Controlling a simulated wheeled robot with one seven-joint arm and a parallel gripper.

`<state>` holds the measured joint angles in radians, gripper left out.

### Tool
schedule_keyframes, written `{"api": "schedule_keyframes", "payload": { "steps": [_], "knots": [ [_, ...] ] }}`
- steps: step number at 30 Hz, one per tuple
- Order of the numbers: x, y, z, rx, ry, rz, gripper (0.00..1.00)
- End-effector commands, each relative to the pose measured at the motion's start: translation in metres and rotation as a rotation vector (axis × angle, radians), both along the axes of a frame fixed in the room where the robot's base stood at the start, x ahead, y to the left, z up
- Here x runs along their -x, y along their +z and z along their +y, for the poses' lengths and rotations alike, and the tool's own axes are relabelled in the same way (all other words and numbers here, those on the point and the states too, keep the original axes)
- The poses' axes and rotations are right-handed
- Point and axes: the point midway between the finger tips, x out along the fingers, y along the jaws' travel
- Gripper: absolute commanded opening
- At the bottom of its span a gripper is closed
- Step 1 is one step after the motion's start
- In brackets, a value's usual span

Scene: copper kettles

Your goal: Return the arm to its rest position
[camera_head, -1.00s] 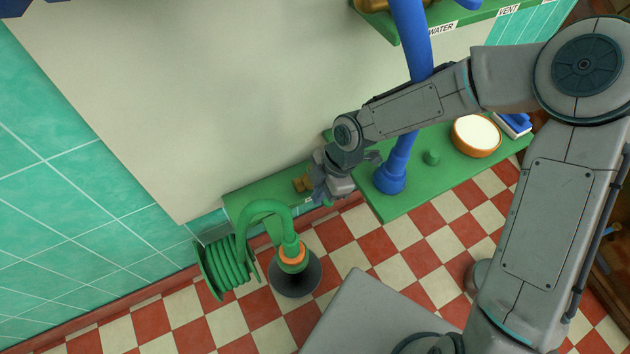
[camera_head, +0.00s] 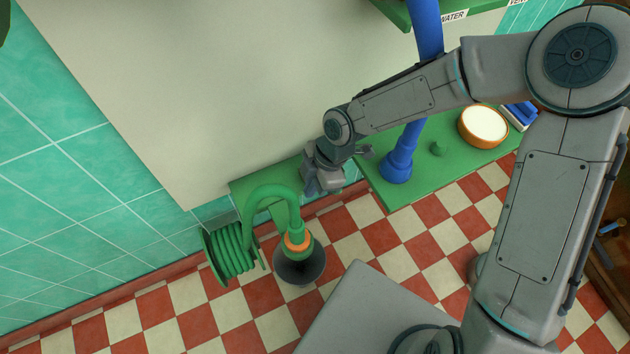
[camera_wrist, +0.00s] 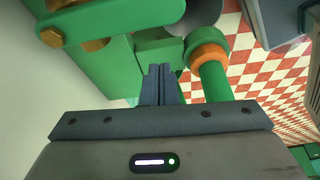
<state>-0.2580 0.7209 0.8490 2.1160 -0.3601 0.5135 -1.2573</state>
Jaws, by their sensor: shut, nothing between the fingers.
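My arm reaches in from the right in the head view, bent at the elbow. My gripper (camera_head: 325,187) hangs at its end, above the green ledge along the wall and just right of the green hose. In the wrist view my gripper's fingers (camera_wrist: 159,84) are together and nothing shows between them. A green surface with brass-coloured round parts (camera_wrist: 95,44) lies beyond the fingers at the upper left. The green pipe with an orange collar (camera_wrist: 208,56) is just right of them.
A green coiled hose (camera_head: 232,250) and a dark funnel (camera_head: 300,266) stand left of my gripper. A blue pipe (camera_head: 397,165) rises to its right from a green shelf (camera_head: 385,192). A bowl with a white top (camera_head: 483,126) and blue-and-white items sit farther right. The checkered floor (camera_head: 365,232) shows free room.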

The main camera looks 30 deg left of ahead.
Motion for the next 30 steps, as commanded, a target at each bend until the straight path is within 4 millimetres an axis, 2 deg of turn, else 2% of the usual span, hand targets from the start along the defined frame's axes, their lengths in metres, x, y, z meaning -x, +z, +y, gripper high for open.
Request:
{"api": "schedule_keyframes", "payload": {
  "steps": [3, 6, 12, 18, 26, 30],
  "knots": [
    [-0.011, 0.032, -0.005, -0.002, -0.01, -0.005, 0.0],
    [-0.015, 0.053, -0.007, -0.002, -0.004, -0.004, 0.0],
    [-0.021, 0.084, -0.01, -0.001, 0.007, -0.002, 0.0],
    [-0.026, 0.095, -0.013, -0.001, 0.006, -0.001, 0.0],
    [-0.027, 0.096, -0.015, 0.003, -0.001, -0.003, 0.0],
    [-0.039, 0.109, -0.034, 0.057, -0.091, -0.027, 0.0]
  ]
}}
